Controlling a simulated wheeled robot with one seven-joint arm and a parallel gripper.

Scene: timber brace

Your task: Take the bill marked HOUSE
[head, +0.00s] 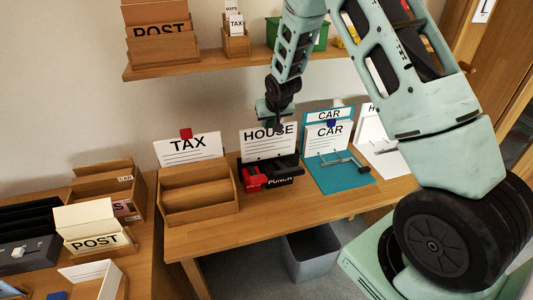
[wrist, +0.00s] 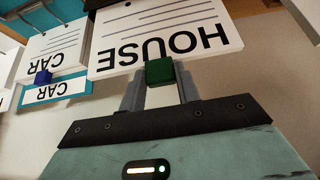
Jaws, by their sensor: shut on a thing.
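The HOUSE bill (head: 268,146) is a white card with bold lettering and grey lines, standing upright at a black holder (head: 294,163) on the wooden table. It also shows upside down in the wrist view (wrist: 165,45). A green block (wrist: 160,71) sits at its lettered edge. My gripper (wrist: 161,84) is shut on this green block, with a finger on each side. In the head view my gripper (head: 273,122) is just above the card's top edge. The card's lower part is hidden behind the holder's contents, so I cannot tell whether it still touches the holder.
A TAX card (head: 190,149) with a red block stands behind a wooden rack (head: 198,201) to the left. CAR cards (head: 327,137) with a blue block stand on a teal holder (head: 343,178) to the right. A red punch (head: 254,178) lies before the HOUSE bill. A shelf (head: 200,61) is above.

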